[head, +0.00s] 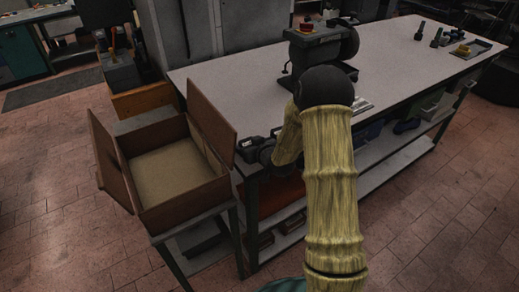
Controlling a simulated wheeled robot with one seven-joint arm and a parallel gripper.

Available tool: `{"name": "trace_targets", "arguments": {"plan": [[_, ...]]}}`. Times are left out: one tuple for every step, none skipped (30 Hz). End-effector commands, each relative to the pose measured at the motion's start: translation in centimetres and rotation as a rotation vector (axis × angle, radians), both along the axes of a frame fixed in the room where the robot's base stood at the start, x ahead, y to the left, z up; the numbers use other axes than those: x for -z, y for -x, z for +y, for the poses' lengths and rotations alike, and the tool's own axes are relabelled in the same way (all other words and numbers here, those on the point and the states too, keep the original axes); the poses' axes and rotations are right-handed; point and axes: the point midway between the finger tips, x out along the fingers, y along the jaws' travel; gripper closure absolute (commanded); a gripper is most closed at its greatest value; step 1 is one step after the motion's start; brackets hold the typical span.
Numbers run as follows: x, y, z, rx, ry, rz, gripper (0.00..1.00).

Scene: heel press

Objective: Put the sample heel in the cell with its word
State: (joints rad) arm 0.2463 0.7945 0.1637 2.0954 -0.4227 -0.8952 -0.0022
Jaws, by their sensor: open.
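My gripper (250,149) is dark and small in the head view, at the front left corner of the workbench (225,86), beside the open brown box. It is open, and I see nothing held in it. I cannot pick out the sample heel for sure. Two small dark upright pieces (437,37) stand at the bench's far right, too small to identify. A shallow tray (483,44) with a yellow item lies right of them. No cell with a readable word shows. My arm hides part of the bench's front.
An open brown box (182,205) with raised flaps stands on a stand left of the bench. Shelves (385,160) below hold items. The bench's left top and the tiled floor at left are clear.

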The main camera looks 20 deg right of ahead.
Motion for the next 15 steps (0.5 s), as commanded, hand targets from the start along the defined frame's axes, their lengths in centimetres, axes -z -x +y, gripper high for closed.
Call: {"name": "trace_targets", "arguments": {"plan": [[-0.1,0.1,-0.1,0.0,0.0,0.001,0.28],[-0.1,0.4,-0.2,0.001,0.001,0.0,0.28],[-0.2,0.8,-0.3,0.001,0.0,0.0,0.28],[-0.4,1.2,-0.4,0.001,0.002,0.0,0.28],[-0.6,1.6,-0.5,0.001,0.001,-0.001,0.28],[-0.7,2.2,-0.7,0.001,0.001,-0.001,0.28],[-0.8,2.6,-0.9,0.001,0.001,-0.001,0.28],[-0.9,3.1,-1.1,0.002,0.001,0.0,0.28],[-1.1,3.7,-1.4,0.003,0.001,-0.001,0.28],[-1.2,4.2,-1.6,0.003,0.001,0.0,0.28],[-1.4,4.7,-1.7,0.001,0.001,-0.001,0.28],[-1.7,5.3,-2.0,0.001,0.001,-0.001,0.28],[-2.0,5.8,-2.1,0.002,0.002,-0.002,0.28],[-2.3,6.3,-2.3,0.001,0.001,-0.002,0.28],[-2.5,7.0,-2.4,0.001,0.001,-0.001,0.28]]}}
